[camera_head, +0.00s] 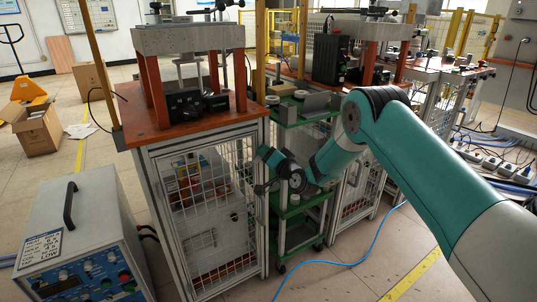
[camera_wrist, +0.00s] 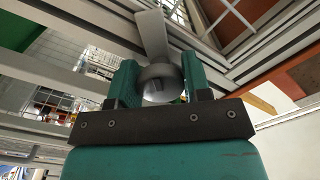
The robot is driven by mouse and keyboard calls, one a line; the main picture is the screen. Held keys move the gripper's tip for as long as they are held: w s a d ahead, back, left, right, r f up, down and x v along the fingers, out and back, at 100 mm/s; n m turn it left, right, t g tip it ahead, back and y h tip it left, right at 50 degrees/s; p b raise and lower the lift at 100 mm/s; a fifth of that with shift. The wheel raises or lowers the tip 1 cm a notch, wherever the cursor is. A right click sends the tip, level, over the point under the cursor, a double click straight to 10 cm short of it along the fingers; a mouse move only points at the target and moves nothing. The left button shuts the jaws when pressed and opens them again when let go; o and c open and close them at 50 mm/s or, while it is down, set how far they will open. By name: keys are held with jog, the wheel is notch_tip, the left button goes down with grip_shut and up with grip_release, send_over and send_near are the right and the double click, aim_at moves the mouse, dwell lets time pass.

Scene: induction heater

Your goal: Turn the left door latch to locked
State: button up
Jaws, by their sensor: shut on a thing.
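The left door latch is a grey metal piece with a round hub and a flat lever (camera_wrist: 153,36), seen in the wrist view. My gripper (camera_wrist: 159,80) has its two teal fingers on either side of the hub, shut on it. The lever points up in the wrist view, tilted slightly left. In the head view, my gripper (camera_head: 263,186) is at the right edge of the left mesh door (camera_head: 205,225), which looks closed. The latch is too small and covered to make out there, and I cannot tell whether it is locked.
A green cart (camera_head: 298,226) stands just right of the left cabinet, close behind my wrist. A grey-blue power unit (camera_head: 85,235) stands at the front left. A blue cable (camera_head: 345,263) lies on the floor at right. The cabinet's wooden top (camera_head: 137,122) carries equipment.

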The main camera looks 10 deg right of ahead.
jog(key=m+p, duration=0.1)
jog(key=m, duration=0.3)
jog(key=shift+r+m, duration=0.15)
jog(key=shift+m, duration=0.15)
jog(key=shift+m+p, duration=0.6)
jog(key=shift+m, duration=1.3)
jog(key=o, duration=0.9)
jog(key=b+v, duration=1.5)
jog(key=v, duration=0.2)
jog(key=shift+s+d+b, duration=0.1)
jog(key=shift+s+b, duration=0.1)
jog(key=shift+b, duration=0.15)
